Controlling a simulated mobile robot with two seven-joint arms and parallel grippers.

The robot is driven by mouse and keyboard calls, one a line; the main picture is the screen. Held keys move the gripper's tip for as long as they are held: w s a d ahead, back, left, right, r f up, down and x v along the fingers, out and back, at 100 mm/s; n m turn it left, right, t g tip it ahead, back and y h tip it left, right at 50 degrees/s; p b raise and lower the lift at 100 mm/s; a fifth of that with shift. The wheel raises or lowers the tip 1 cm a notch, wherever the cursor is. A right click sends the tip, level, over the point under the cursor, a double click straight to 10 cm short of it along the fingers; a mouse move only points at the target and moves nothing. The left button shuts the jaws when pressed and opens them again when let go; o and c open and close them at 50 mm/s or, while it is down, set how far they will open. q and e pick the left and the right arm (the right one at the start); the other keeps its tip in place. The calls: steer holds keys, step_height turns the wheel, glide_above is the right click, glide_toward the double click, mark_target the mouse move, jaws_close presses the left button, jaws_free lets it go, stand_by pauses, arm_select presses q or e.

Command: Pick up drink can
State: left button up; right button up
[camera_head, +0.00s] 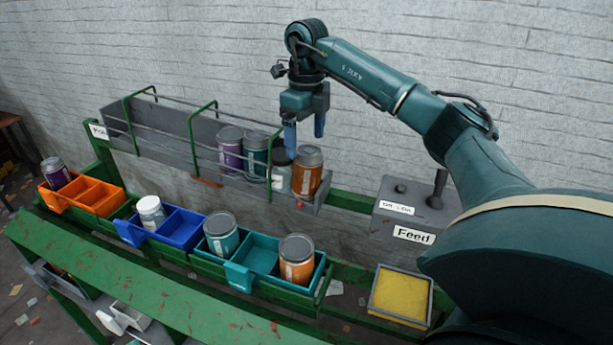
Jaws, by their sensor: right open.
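Several drink cans stand in a row in the grey rack: a purple can (230,153), a teal can (256,158), a white can (281,175) partly hidden, and an orange can (307,177) at the right end. My right gripper (305,135) is open and points down above the white and orange cans. Its left finger overlaps the white can's top in the picture; I cannot tell whether they touch. Nothing is between the fingers. More cans stand in the bins below: purple (55,174), white (151,213), teal (221,238) and orange (296,263). My left gripper is not in view.
Green hoops (190,135) and wire rails guard the rack. Below are an orange bin (62,205), a blue bin (130,235) and a teal bin (240,278), each divided. A grey Feed box (415,212) with a lever and a yellow pad (400,295) are at the right.

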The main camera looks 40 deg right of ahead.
mark_target(306, 150)
step_height(306, 150, down, 3)
steer(key=shift+f, duration=0.1)
steer(key=f, duration=0.2)
steer(key=f+p, duration=0.1)
steer(key=f, duration=0.1)
steer(key=shift+s+d+f, duration=0.15)
steer(key=shift+s+f, duration=0.05)
steer(key=shift+f, duration=0.45)
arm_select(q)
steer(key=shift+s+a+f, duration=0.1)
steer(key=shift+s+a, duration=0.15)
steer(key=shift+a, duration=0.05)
arm_select(e)
steer(key=shift+c, duration=0.3)
steer(key=c, duration=1)
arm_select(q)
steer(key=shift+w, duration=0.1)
arm_select(e)
steer(key=shift+o, duration=0.2)
steer(key=shift+r, duration=0.1)
